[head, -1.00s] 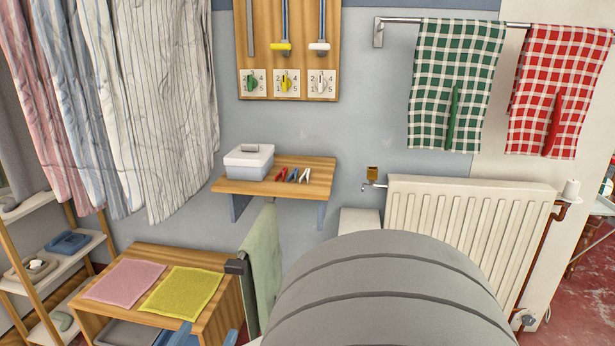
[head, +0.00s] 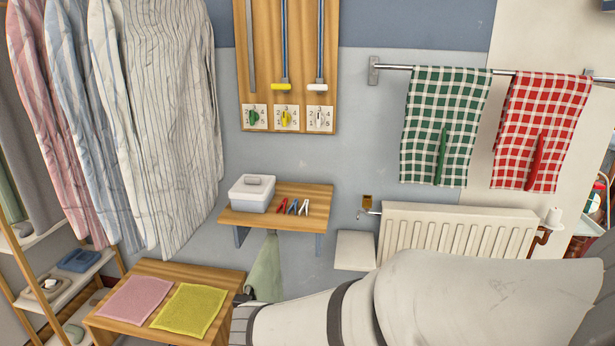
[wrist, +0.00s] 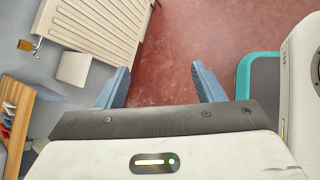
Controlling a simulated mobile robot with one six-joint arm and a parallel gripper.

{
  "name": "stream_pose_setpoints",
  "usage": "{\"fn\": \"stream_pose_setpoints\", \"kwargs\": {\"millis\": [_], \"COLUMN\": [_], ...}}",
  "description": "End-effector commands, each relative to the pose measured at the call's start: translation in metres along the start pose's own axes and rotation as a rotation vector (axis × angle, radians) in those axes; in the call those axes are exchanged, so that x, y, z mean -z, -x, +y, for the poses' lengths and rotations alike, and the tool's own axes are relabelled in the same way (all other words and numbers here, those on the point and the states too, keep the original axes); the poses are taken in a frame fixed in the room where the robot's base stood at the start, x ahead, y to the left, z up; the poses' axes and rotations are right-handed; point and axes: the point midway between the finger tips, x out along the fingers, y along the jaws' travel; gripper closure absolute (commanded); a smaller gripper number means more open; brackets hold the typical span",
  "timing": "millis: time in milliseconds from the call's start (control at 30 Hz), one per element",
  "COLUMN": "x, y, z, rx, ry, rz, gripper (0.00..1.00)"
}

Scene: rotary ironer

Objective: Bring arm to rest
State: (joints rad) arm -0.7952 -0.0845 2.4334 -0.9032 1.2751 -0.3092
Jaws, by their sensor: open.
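My gripper (wrist: 160,68) shows in the wrist view, its two blue-grey fingers wide apart with nothing between them. Red floor lies beyond the fingertips. In the head view my arm (head: 450,295) crosses the lower right and reaches left below the radiator. Its fingers cannot be made out there. A green cloth (head: 266,272) hangs just above the arm's left part; whether they touch I cannot tell.
The radiator (head: 455,233) and a white box (head: 355,250) stand behind my arm. A wall shelf (head: 318,200) holds a white box and pegs. A bench (head: 120,322) carries pink and yellow cloths. A teal-edged dark object (wrist: 243,75) lies right of the fingers.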

Motion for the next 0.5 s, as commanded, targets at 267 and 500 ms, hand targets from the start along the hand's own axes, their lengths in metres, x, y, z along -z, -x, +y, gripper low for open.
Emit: {"fn": "stream_pose_setpoints", "kwargs": {"millis": [267,500], "x": [-0.100,-0.155], "y": [0.027,0.064], "z": [-0.015,-0.002], "rx": [0.438,0.686], "ry": [-0.661,-1.249], "rz": [0.204,0.350], "gripper": [0.38,0.38]}}
